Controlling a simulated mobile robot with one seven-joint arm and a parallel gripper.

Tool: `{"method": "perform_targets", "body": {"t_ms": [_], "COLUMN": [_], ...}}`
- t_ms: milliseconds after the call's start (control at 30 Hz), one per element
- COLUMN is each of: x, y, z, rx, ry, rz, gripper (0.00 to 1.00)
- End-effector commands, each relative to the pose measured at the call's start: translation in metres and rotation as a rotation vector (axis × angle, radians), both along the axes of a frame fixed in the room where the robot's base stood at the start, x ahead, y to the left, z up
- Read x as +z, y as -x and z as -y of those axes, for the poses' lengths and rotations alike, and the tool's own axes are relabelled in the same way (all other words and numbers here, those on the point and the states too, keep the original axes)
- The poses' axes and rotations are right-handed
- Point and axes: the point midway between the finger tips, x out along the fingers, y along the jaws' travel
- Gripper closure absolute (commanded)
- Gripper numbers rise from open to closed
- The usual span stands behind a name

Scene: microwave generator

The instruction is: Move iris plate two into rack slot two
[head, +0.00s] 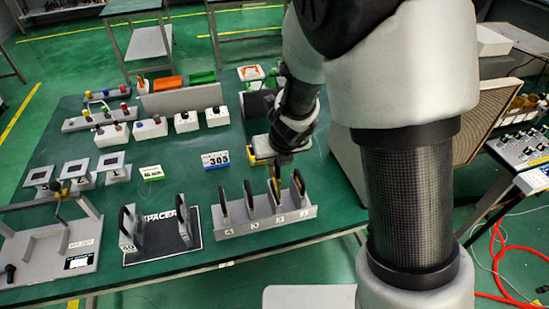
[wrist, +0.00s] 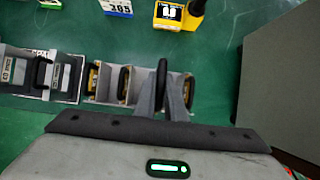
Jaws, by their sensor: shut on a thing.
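The rack (head: 262,224) is a grey block at the table's front edge. Its slot labels seem to read 4, 3, 2, 1 from left to right. Several upright plates with black handles stand along it. My gripper (head: 276,170) is above the rack, pointing down. It is shut on the black handle of a plate (head: 275,192) at the slot labelled 2, seemingly iris plate two. In the wrist view the handle (wrist: 162,76) stands between the two grey fingers. The plate's number and lower edge are hidden, so I cannot tell how deep it sits.
Neighbouring handles stand close on both sides, at slot 3 (head: 249,199) and slot 1 (head: 298,183). A black spacer mat (head: 160,252) with two upright plates lies left of the rack. A large grey box (head: 350,150) stands right.

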Motion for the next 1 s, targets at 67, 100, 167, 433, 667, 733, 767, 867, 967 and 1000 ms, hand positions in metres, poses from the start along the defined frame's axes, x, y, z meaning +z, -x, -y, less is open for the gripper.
{"method": "perform_targets", "body": {"t_ms": [67, 100, 167, 433, 667, 733, 767, 867, 967, 1000], "x": [-0.0101, -0.0124, -0.015, -0.0163, -0.0171, -0.0175, -0.0176, -0.0179, -0.0173, -0.017], "y": [-0.0008, -0.0009, -0.0009, -0.0009, -0.0006, -0.0003, -0.0001, 0.0004, 0.0008, 0.0009], "z": [-0.0002, -0.0003, -0.0003, -0.0003, -0.0003, -0.0004, -0.0004, -0.0009, -0.0011, -0.0011], "rx": [0.0, -0.001, -0.001, 0.0, 0.0, 0.0, 0.0, 0.001, 0.001, 0.001], "ry": [-0.001, -0.001, -0.001, -0.001, -0.005, -0.008, -0.011, -0.017, -0.022, -0.022], "rz": [0.003, 0.003, 0.003, 0.003, 0.004, 0.005, 0.005, 0.007, 0.008, 0.008], "gripper": [1.0, 1.0, 1.0, 1.0, 1.0, 1.0, 1.0, 1.0, 1.0, 1.0]}}
